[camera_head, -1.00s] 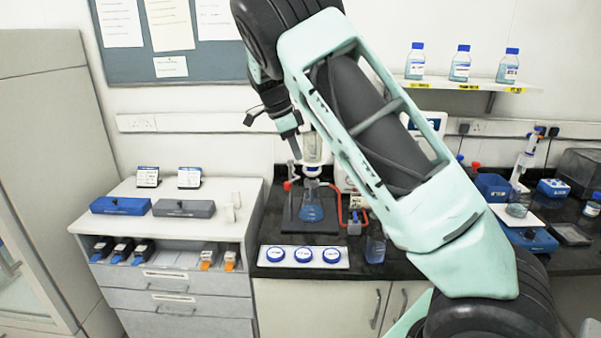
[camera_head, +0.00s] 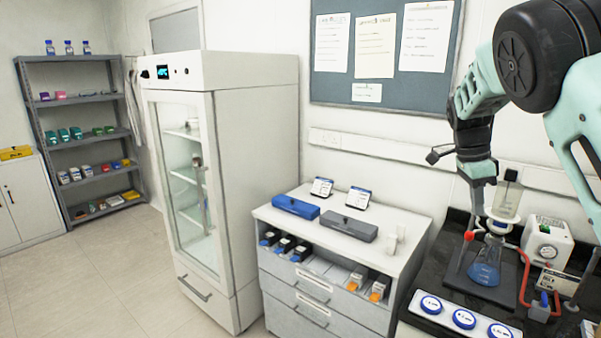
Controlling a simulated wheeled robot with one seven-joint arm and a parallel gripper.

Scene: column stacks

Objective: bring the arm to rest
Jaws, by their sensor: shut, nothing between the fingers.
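My arm reaches in from the right edge of the head view, bent at a large black joint. My gripper (camera_head: 478,212) hangs from its end, pointing down and shut, with nothing seen in it. It shows in front of the wall and the flask setup, just left of the glass column. I cannot tell its exact distance from the glassware. A flask with blue liquid (camera_head: 486,262) stands below it on the dark bench, upright.
A white tray with several blue-lidded dishes (camera_head: 463,318) lies at the bench front. A drawer cabinet (camera_head: 326,290) carries a blue case (camera_head: 296,207) and a grey case (camera_head: 348,226). A glass-door fridge (camera_head: 255,130) stands left. Open floor (camera_head: 120,270) lies at far left.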

